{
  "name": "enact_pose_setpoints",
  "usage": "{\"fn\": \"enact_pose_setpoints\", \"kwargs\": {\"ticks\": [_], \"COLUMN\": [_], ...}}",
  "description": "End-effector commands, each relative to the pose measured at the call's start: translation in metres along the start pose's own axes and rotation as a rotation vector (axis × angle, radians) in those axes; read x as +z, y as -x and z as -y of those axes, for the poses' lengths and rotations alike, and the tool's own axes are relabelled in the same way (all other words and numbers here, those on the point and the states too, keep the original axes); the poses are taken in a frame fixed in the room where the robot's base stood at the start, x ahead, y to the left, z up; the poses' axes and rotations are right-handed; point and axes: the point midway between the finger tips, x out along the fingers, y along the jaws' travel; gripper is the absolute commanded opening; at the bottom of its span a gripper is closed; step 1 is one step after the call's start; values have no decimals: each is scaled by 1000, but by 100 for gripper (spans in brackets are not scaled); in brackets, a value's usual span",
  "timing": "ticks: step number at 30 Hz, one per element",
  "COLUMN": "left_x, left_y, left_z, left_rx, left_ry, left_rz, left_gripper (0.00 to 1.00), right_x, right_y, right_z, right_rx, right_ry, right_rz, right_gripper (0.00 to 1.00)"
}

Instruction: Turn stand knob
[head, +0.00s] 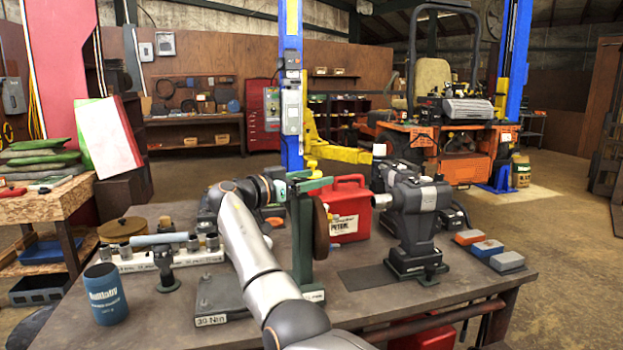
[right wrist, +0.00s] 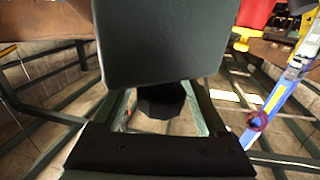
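The green stand (head: 303,240) is upright on the workbench, with a brown disc (head: 321,229) on its right side. My right arm reaches up from the bottom, and its gripper (head: 282,189) is at the upper left of the stand. In the right wrist view a black knob (right wrist: 160,101) sits between the two fingers of my right gripper (right wrist: 162,98), below a dark grey-green plate (right wrist: 158,42) of the stand. The fingers look apart, with slim gaps beside the knob; the plate hides part of the tips. My left gripper is out of view.
The workbench (head: 200,335) also holds a red petrol can (head: 349,212), a dark grey machine (head: 412,215), a blue can (head: 106,294), a grey weight block (head: 222,297) and a white rack (head: 140,262). Several small blocks lie at the right. An orange mower (head: 462,150) stands behind.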

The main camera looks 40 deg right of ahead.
Motion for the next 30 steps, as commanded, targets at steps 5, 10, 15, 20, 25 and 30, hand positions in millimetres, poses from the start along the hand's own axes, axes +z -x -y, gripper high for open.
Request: {"fn": "enact_pose_setpoints", "kwargs": {"ticks": [5,10,15,20,25,30], "left_x": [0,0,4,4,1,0], "left_y": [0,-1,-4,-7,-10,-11], "left_z": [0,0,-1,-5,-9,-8], "left_rx": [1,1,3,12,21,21], "left_ry": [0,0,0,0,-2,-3], "left_rz": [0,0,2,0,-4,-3], "left_gripper": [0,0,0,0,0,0], "right_x": [-1,-1,0,0,0,-1], "right_y": [0,5,30,66,100,120], "right_z": [0,1,1,1,0,0], "right_rx": [-1,-3,-5,-5,-4,-2], "right_ry": [-2,-2,-4,-2,-2,-1], "right_rz": [-2,-3,-3,-2,-3,-2], "right_gripper": [80,80,80,80,80,80]}}
